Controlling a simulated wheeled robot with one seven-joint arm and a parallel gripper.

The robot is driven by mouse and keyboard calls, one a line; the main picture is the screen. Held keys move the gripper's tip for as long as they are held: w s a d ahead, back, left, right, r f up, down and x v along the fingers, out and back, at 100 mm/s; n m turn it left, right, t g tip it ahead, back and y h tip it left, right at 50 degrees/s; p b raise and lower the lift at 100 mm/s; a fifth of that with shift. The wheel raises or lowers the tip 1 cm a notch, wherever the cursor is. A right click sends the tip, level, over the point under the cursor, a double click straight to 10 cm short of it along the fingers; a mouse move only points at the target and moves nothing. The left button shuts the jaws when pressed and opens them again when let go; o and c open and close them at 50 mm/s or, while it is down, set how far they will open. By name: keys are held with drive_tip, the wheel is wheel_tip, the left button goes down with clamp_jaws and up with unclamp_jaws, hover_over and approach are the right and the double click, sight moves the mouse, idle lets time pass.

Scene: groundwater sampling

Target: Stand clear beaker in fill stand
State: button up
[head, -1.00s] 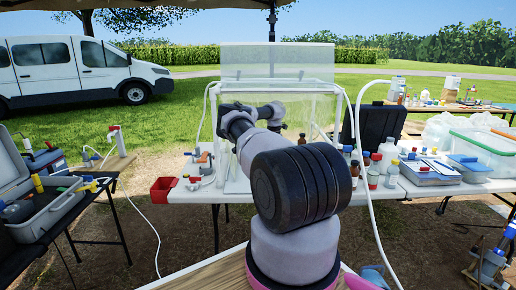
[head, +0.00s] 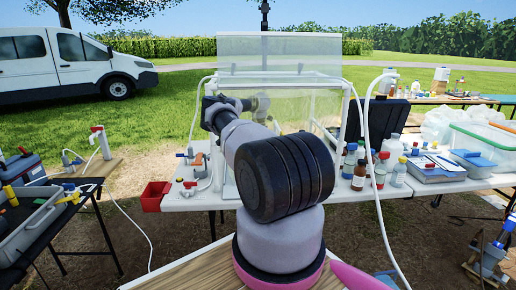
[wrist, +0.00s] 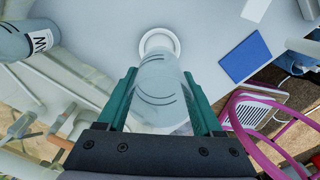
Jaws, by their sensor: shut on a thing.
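In the wrist view my gripper (wrist: 162,100) is shut on the clear beaker (wrist: 160,88), with one green finger on each side. The beaker is see-through with dark marking lines. A round white ring (wrist: 160,33) shows just beyond the beaker, over the pale tabletop. It looks like the fill stand, but I cannot tell whether the beaker touches it.
A grey labelled bottle (wrist: 28,38) and a blue pad (wrist: 244,59) flank the ring. A pink hoop (wrist: 240,103) is at right. In the head view, several bottles (head: 359,176) stand right of the enclosure, and a red bin (head: 155,196) hangs at the table's left end.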

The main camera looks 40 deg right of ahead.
drive_tip(key=shift+f, duration=2.9)
drive_tip(key=shift+d+f, duration=0.1)
drive_tip(key=shift+f, duration=0.75)
drive_tip(key=shift+f, duration=0.3)
drive_tip(key=o, duration=1.5)
wheel_tip(320, 180, up, 10)
drive_tip(key=shift+f, duration=0.25)
drive_tip(key=shift+r, duration=0.6)
